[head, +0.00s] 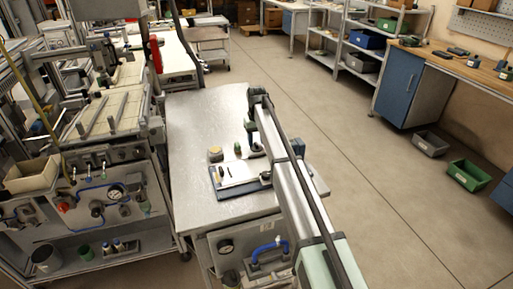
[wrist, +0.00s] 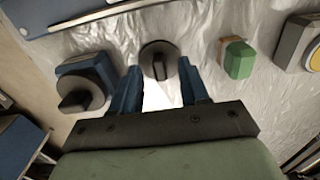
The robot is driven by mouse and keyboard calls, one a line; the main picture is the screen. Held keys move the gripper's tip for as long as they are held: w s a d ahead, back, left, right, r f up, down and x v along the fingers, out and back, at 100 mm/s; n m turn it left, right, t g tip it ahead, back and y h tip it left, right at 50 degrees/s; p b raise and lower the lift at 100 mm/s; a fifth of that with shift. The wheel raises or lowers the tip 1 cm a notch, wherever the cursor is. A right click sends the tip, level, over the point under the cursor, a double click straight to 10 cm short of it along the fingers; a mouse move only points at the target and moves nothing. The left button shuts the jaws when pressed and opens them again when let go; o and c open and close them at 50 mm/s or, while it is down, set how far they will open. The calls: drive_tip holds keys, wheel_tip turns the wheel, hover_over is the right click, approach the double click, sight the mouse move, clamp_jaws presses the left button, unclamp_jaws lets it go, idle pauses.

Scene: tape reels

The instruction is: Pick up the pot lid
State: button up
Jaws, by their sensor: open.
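The pot lid seems to be the small dark disc with a raised knob (wrist: 160,61) in the wrist view. It lies on the grey metal table top, and in the head view it shows as a dark shape (head: 257,148) beside my arm. My gripper (wrist: 159,72) is open, its two blue fingers one on each side of the lid in the picture. I see no clear contact, and the height above the lid is hard to tell. In the head view my gripper (head: 250,127) is small and partly hidden by the arm.
A blue item with a dark round knob (wrist: 82,86) is close on the left. A blue-edged tray (head: 224,194) lies nearer in the head view.

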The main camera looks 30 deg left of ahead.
drive_tip(key=shift+f, duration=0.4)
drive_tip(key=shift+c, duration=0.3)
clamp_jaws()
